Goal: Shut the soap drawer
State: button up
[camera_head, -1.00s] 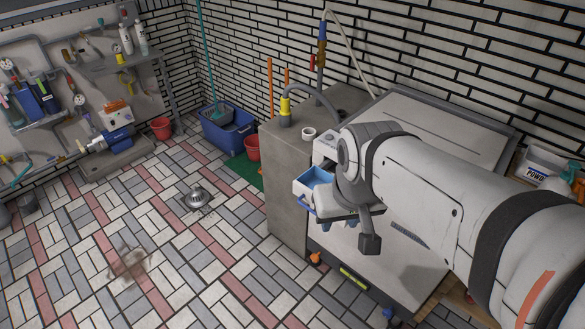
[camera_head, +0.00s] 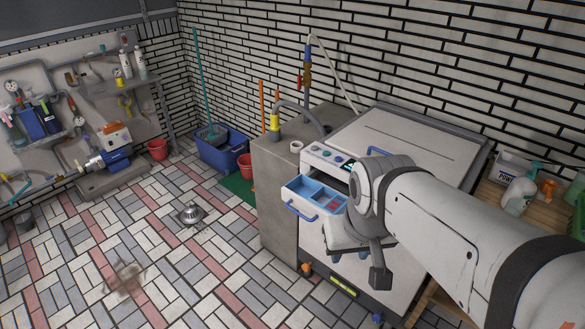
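The soap drawer (camera_head: 302,207) is pulled out from the upper front of the white washing machine (camera_head: 410,140). It has a white front with a blue handle (camera_head: 300,211) and a light blue inside with compartments, one of them with red in it. My gripper (camera_head: 368,268) hangs in front of the machine, just right of the drawer and lower. My own wrist hides the right part of the machine's front. The fingers are not clear enough to tell whether they are open or shut.
A concrete block (camera_head: 280,190) with a hose stands against the machine's left side. A blue tub (camera_head: 222,150) and a red bucket (camera_head: 246,166) are beyond it. A wooden shelf (camera_head: 490,210) with bottles is on the right. The tiled floor in front is mostly clear.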

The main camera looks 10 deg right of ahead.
aim_at(321, 194)
jog(key=i, duration=0.8)
jog(key=u, duration=0.55)
jog(key=k, duration=0.95)
jog(key=z, duration=0.8)
jog(key=i, duration=1)
